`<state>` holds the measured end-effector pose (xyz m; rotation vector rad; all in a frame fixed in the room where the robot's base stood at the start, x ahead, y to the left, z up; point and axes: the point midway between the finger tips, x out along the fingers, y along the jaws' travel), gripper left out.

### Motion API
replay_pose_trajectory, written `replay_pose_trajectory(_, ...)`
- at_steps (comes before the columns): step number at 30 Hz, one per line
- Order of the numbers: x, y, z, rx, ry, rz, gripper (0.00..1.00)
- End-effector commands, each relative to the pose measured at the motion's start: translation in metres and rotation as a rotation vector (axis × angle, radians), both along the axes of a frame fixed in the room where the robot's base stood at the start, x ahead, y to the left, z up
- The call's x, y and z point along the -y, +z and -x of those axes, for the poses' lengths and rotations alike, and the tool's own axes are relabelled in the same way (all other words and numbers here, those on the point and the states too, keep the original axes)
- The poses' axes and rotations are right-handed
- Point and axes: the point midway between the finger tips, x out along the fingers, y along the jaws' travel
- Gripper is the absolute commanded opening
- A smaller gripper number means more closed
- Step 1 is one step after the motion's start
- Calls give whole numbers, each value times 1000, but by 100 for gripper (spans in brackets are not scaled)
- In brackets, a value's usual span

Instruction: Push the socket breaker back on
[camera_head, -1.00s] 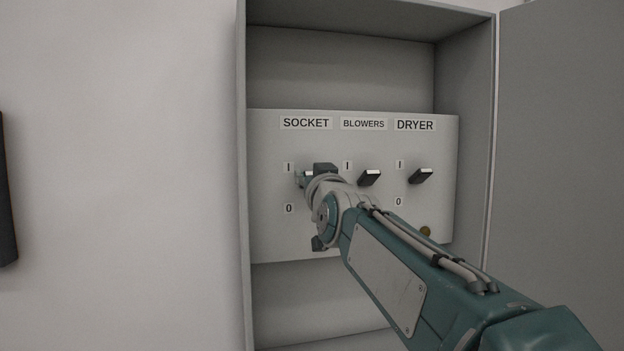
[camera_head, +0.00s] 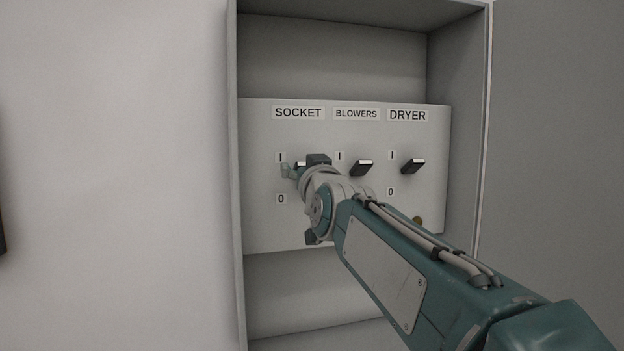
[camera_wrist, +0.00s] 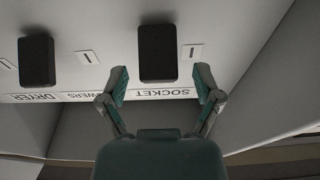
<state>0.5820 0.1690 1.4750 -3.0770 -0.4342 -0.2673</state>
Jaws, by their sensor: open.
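The socket breaker (camera_wrist: 157,53) is a dark lever under the SOCKET label (camera_head: 298,113). I see no clear contact.
The blowers lever (camera_head: 362,167) and dryer lever (camera_head: 413,166) stand close by on the right of the panel (camera_head: 262,225). Cabinet walls (camera_head: 459,140) enclose the panel, and an open door (camera_head: 550,150) is at the right. Bare wall (camera_head: 110,180) lies left.

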Motion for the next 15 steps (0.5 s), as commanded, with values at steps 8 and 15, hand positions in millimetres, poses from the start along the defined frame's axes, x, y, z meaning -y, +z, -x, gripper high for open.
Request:
replay_pose_trajectory(8, 12, -8, 46, 2, 1, -1, 83)
replay_pose_trajectory(15, 22, -15, 82, 2, 1, 1, 83)
